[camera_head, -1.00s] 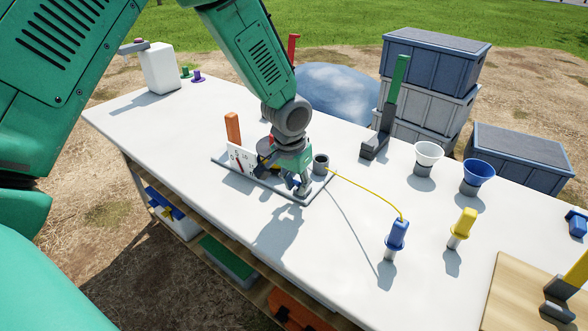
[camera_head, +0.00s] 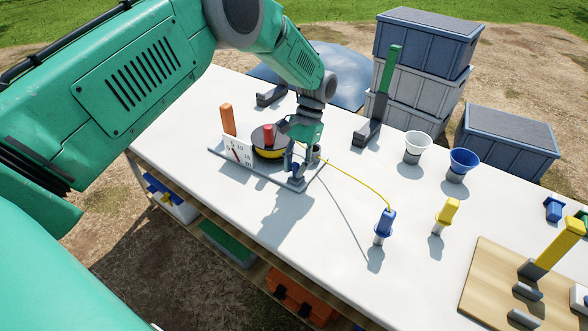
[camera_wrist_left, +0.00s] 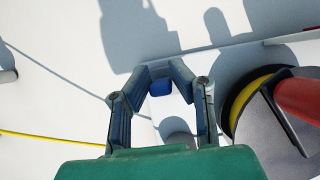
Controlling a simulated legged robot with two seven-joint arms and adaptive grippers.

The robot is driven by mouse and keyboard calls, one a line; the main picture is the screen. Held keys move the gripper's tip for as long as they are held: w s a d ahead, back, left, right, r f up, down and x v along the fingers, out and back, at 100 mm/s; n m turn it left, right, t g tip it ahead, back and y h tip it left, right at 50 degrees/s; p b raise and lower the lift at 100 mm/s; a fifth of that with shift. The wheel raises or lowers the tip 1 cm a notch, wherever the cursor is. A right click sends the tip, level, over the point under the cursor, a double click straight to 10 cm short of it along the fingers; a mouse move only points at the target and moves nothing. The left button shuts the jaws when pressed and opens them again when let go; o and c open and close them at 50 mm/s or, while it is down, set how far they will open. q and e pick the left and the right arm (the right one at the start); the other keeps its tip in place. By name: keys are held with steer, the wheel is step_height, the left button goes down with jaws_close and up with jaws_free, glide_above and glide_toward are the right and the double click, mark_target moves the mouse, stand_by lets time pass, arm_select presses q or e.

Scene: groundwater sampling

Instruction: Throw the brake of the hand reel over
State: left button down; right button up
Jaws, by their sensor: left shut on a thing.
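The hand reel (camera_head: 272,149), a dark drum with yellow line and a red knob, stands on a grey base plate (camera_head: 240,159) on the table. Its drum and red part show at the right in the wrist view (camera_wrist_left: 255,95). A small blue piece, seemingly the brake (camera_wrist_left: 160,87), shows between the fingertips of my left gripper (camera_wrist_left: 165,78). The left gripper is shut on it at the right end of the base plate, and also shows in the head view (camera_head: 301,174). The fingers partly hide the brake in the head view. My right gripper is out of view.
A yellow line runs from the reel to a blue probe (camera_head: 385,222). A white scale board (camera_head: 240,155) and an orange post (camera_head: 227,119) stand by the reel. A yellow-topped bottle (camera_head: 446,213) and two cups (camera_head: 417,146) stand to the right. The front table is clear.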

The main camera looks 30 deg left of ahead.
arm_select(q)
steer(key=shift+s+f+g, duration=0.1)
steer(key=shift+f+g, duration=0.15)
steer(key=shift+g, duration=0.05)
steer(key=c, duration=1.4)
jaws_free()
steer(key=shift+c, duration=0.2)
steer(key=shift+w, duration=0.2)
steer(key=shift+w+r, duration=0.25)
steer(key=shift+r, duration=0.3)
steer(key=v, duration=1)
steer(key=shift+w+r, duration=0.3)
